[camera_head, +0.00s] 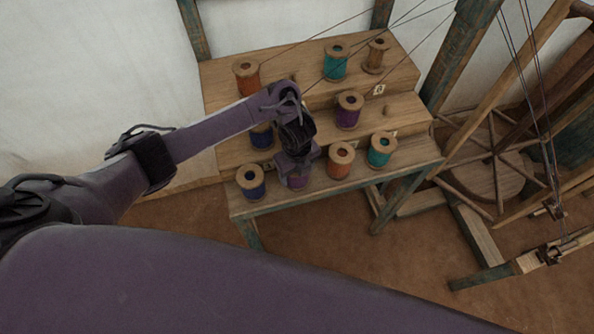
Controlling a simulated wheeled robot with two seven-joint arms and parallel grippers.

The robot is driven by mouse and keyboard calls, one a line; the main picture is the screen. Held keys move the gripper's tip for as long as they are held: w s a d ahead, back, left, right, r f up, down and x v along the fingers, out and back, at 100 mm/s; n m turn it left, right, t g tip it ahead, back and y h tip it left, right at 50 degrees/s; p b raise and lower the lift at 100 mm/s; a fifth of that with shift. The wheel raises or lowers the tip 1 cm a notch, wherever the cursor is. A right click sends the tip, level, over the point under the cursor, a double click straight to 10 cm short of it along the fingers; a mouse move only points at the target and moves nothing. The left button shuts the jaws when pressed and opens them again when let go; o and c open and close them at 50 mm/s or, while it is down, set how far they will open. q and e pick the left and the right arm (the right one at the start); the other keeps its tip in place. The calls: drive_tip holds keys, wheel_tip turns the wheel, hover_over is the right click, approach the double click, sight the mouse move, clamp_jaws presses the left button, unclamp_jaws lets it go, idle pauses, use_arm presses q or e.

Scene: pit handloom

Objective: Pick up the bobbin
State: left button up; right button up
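Several wound bobbins stand upright on a stepped wooden rack. My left gripper (296,170) points down over the front step, directly above a purple bobbin (298,183) that it partly covers. Its fingertips are hidden, so I cannot tell whether they touch or grip that bobbin. On the same step are a dark blue bobbin (251,186) to the left, and an orange bobbin (340,164) and a teal bobbin (381,152) to the right. The middle step holds another blue bobbin (262,139) and a purple one (348,114). My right gripper is not in view.
The back step holds an orange bobbin (247,79), a teal bobbin (335,66) and a bare-looking bobbin (376,57). Threads run diagonally above the rack (412,160). A spoked wooden wheel (492,165) and loom beams stand at right. White wall lies behind.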

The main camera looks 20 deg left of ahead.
use_arm(q)
drive_tip(key=c, duration=0.5)
